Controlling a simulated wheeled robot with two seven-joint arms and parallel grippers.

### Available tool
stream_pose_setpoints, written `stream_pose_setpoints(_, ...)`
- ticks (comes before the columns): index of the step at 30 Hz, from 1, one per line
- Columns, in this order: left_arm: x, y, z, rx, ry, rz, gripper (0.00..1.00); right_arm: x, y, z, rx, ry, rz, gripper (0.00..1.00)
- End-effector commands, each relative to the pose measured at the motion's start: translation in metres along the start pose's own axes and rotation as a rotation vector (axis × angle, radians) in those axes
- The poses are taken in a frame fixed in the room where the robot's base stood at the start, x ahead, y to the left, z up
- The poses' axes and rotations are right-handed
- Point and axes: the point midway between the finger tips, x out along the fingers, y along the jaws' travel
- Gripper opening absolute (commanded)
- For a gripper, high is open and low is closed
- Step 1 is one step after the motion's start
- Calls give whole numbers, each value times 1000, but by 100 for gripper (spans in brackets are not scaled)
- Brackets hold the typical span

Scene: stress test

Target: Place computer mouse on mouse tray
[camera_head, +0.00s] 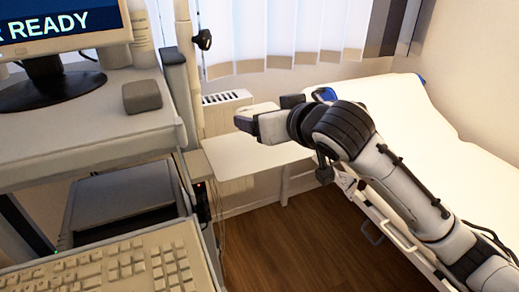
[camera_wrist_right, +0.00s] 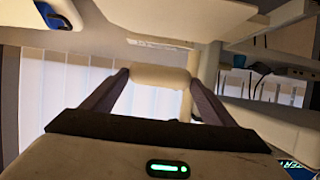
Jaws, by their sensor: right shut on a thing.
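The pale computer mouse (camera_wrist_right: 160,77) is pinched between the two dark fingers of my right gripper in the right wrist view. In the head view my right gripper (camera_head: 262,121) reaches in from the right, and the mouse (camera_head: 255,108) shows as a pale shape at its tip, partly hidden by the gripper. The mouse tray (camera_head: 245,160) is a flat, pale plate beside the cart, below and behind the gripper in the picture. The mouse appears held above the tray, apart from it. My left gripper is out of view.
A cart with a monitor (camera_head: 62,25), a grey block (camera_head: 142,96) and a keyboard (camera_head: 125,268) stands on the left. A bed (camera_head: 400,110) with side rails lies under my right arm. Curtains and a radiator are behind. Wooden floor (camera_head: 290,240) is clear below.

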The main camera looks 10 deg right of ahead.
Motion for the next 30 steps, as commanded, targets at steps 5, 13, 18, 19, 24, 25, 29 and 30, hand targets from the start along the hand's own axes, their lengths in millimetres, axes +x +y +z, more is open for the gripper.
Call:
stream_pose_setpoints(5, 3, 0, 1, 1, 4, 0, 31, 13, 1, 34, -2, -5, 2, 56)
stream_pose_setpoints(13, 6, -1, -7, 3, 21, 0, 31, 22, 1, 55, -1, -4, 3, 56)
stream_pose_setpoints(18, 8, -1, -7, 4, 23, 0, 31, 31, 1, 77, -1, -3, 2, 56)
stream_pose_setpoints(19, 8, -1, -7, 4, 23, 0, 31, 32, 1, 79, -1, -3, 2, 56)
stream_pose_setpoints(24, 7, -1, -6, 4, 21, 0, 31, 32, 1, 78, -1, -1, 1, 56)
stream_pose_setpoints(25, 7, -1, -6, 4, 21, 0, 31, 32, 1, 78, -1, -1, 1, 56)
stream_pose_setpoints(29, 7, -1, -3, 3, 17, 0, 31, 33, 1, 81, 0, -2, 1, 56)
stream_pose_setpoints(30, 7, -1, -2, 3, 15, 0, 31, 33, 1, 82, 0, -2, 1, 56)
